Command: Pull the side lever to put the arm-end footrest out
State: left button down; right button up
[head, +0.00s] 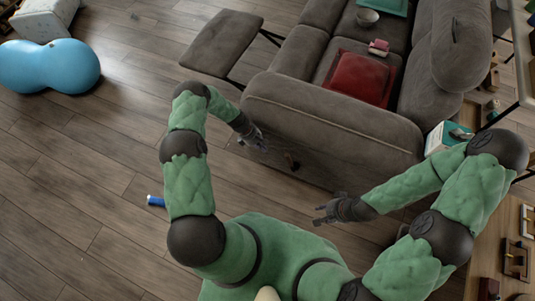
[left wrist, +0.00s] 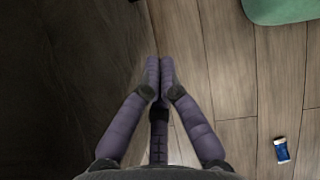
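The grey sofa's near arm (head: 335,118) faces me in the head view. A small dark lever (head: 291,161) shows on its side panel. A grey footrest pad (head: 220,42) stands out in front of the seat at that arm's end, on dark metal links. My left gripper (head: 260,144) is beside the panel, a little left of the lever and apart from it. In the left wrist view its fingers (left wrist: 159,62) are together with nothing seen between them; the lever is not clear there. My right gripper (head: 320,213) is empty, fingers spread, near the panel's lower right.
A blue peanut-shaped ball (head: 50,66) and a white box-like seat (head: 42,18) are at far left. A small blue-and-white can (head: 156,201) lies on the wood floor. A red cushion (head: 360,77) is on the sofa. A tissue box (head: 447,137) stands right. Open floor lies left.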

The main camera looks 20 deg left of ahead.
aim_at(290, 163)
pick_arm(q)
jog(key=d+f+b, duration=0.4)
jog(key=d+f, duration=0.2)
jog(key=d, duration=0.2)
jog(key=shift+w+d+f, duration=0.25)
jog(key=shift+w+f, duration=0.15)
jog(key=shift+w, duration=0.05)
